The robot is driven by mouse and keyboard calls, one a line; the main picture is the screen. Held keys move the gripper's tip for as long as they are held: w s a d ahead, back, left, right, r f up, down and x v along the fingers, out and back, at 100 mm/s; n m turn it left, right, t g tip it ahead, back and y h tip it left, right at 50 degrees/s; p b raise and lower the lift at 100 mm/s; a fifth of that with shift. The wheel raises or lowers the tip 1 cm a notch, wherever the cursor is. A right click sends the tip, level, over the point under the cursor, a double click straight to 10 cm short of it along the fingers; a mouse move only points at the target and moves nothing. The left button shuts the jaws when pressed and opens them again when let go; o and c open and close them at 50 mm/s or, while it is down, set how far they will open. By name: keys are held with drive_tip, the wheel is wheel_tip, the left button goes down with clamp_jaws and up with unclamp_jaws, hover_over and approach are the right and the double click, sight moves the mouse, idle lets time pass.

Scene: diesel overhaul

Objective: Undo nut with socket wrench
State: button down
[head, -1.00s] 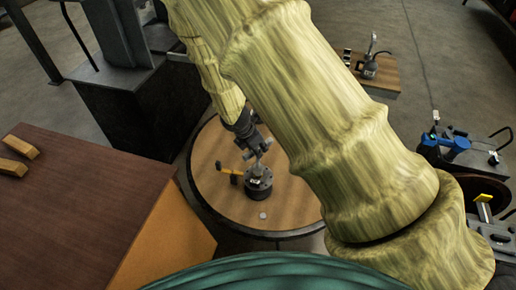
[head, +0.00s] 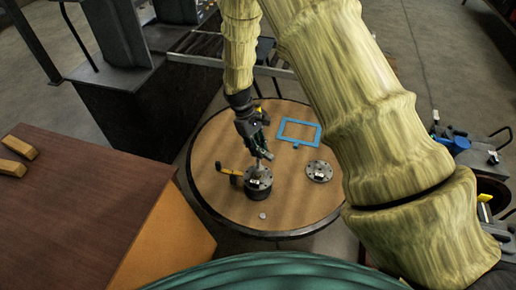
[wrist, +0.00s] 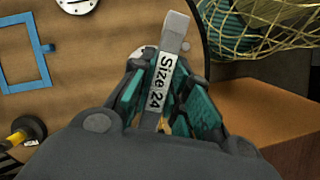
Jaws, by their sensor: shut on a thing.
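My gripper (head: 262,146) is shut on a grey socket wrench (wrist: 161,90). The wrench bears a white "Size 24" label and lies between the teal finger pads in the wrist view. In the head view the wrench (head: 258,166) points down at the top of a dark cylindrical fixture (head: 258,192) with a flanged, bolted top on the round table. I cannot tell whether the socket touches or sits on a nut; the nut itself cannot be made out.
The round wooden table (head: 215,140) also holds a yellow-handled tool (head: 224,170), a blue frame (head: 298,121), a grey flange disc (head: 320,171) and a small pale disc (head: 263,215). A brown cabinet (head: 80,190) stands close at the left.

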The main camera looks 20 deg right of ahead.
drive_tip(key=m+y, duration=0.1)
drive_tip(key=m, duration=0.2)
drive_tip(key=m+y, duration=0.1)
drive_tip(key=m, duration=0.3)
drive_tip(key=shift+g+y, duration=0.3)
drive_tip(key=m+y, duration=0.1)
drive_tip(key=m, duration=0.2)
drive_tip(key=shift+d, duration=0.1)
drive_tip(key=m, duration=0.2)
drive_tip(key=m+t+y, duration=0.1)
drive_tip(key=m, duration=0.1)
drive_tip(key=shift+y, duration=0.3)
drive_tip(key=shift+f, duration=0.1)
